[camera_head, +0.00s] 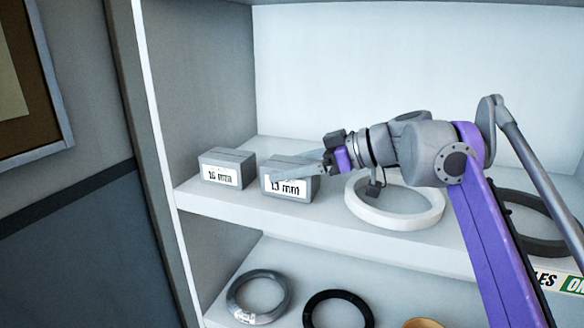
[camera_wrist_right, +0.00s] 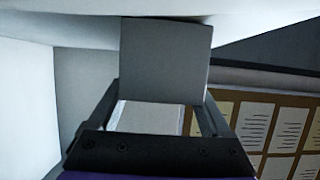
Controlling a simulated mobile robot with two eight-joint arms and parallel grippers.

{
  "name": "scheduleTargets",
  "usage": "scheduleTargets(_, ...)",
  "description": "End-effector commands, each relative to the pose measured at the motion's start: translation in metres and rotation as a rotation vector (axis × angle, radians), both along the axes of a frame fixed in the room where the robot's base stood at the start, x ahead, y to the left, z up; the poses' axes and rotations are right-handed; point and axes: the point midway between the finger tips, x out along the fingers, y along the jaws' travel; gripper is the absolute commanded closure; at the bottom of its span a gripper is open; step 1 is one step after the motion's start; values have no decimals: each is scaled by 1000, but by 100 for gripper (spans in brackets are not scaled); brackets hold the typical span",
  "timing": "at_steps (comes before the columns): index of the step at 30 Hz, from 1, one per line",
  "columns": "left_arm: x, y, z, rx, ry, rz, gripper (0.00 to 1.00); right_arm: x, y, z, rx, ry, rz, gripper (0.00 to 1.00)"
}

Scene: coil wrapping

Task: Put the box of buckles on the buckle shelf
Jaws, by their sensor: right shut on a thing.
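A grey box labelled "13 mm" (camera_head: 287,188) sits on the upper white shelf (camera_head: 330,232), near its front edge. My right gripper (camera_head: 297,170) reaches in from the right and is shut on this box, with its fingers along the box's sides. In the right wrist view the grey box (camera_wrist_right: 165,60) is between the two dark fingers. A second grey box, labelled "10 mm" or similar (camera_head: 222,175), stands to the left, a small gap apart. My left gripper is not in view.
A white coil (camera_head: 395,203) lies on the same shelf, right of the held box, and a dark coil (camera_head: 535,222) lies farther right, partly behind my arm. A lower shelf holds a grey coil (camera_head: 258,297) and a black coil (camera_head: 338,309). The shelf's left wall (camera_head: 200,95) is close.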

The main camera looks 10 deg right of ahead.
Motion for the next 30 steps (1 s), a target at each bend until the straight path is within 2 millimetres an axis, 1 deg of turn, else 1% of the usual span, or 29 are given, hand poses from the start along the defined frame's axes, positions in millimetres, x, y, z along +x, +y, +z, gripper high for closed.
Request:
scheduleTargets(2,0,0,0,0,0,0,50,0,0,-1,1,-1,0,100)
scheduleTargets(3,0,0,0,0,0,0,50,0,0,-2,0,0,0,14)
scheduleTargets(5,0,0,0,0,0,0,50,0,0,-2,0,0,0,3)
scheduleTargets(6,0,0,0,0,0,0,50,0,0,-2,0,0,0,0)
scheduleTargets(14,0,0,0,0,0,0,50,0,0,0,0,0,0,0)
scheduleTargets(17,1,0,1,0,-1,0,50,-3,-7,4,-1,0,-3,0)
scheduleTargets(20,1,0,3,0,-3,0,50,-12,-20,11,-1,1,-5,0)
scheduleTargets(27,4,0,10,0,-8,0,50,-39,-61,31,-1,0,-6,0)
scheduleTargets(30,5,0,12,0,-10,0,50,-48,-75,38,-1,0,-5,0)
